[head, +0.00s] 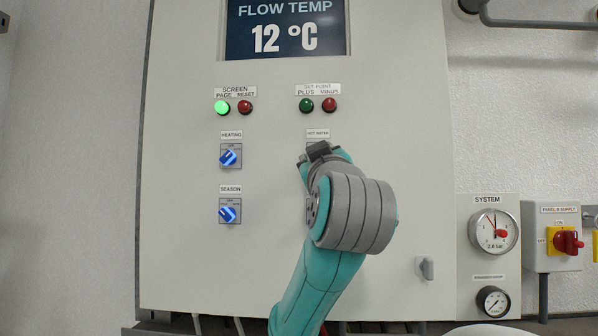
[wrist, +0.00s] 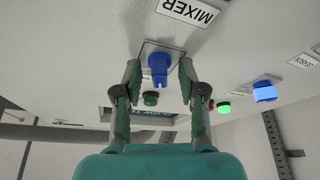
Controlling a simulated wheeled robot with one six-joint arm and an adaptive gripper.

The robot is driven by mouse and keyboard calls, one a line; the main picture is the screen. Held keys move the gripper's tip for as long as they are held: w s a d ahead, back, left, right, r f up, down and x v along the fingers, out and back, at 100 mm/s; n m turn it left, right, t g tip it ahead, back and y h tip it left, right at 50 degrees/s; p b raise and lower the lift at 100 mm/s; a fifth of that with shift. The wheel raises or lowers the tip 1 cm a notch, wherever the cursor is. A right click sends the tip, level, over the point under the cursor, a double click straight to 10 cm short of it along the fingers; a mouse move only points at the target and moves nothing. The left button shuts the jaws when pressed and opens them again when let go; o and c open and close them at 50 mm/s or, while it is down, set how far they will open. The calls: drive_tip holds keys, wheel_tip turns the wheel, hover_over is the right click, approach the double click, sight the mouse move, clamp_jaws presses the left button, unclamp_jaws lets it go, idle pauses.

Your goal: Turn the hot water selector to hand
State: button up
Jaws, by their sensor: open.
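The hot water selector (wrist: 158,65) is a blue knob on a plate, seen upside down in the wrist view. My gripper (wrist: 160,74) is open, with one finger on each side of the knob. I cannot tell whether either finger touches it. In the head view my arm covers this knob, and only its label (head: 318,133) shows above my wrist. The position the knob points to is unclear.
The heating selector (head: 230,156) and season selector (head: 229,212) are lit blue knobs to the left. Green plus (head: 306,105) and red minus (head: 329,104) buttons sit just above. A mixer label (wrist: 188,11) is close to the gripper. The display (head: 285,27) reads 12 °C.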

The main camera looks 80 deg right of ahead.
drive_tip(key=w+a+f+m+g, duration=0.3)
drive_tip(key=a+m+g, duration=0.65)
drive_tip(key=m, duration=0.95)
drive_tip(key=w+a+f+n+t, duration=0.1)
drive_tip(key=w+f+n+t, duration=0.5)
drive_tip(key=w, duration=0.4)
drive_tip(key=w+a+f+n+t+h, duration=0.1)
drive_tip(key=w+a+f+n+t, duration=0.1)
drive_tip(key=w+f+n+t, duration=0.4)
drive_tip(key=shift+w+f+n, duration=0.6)
drive_tip(key=shift+w+n, duration=0.1)
drive_tip(key=shift+w, duration=1.35)
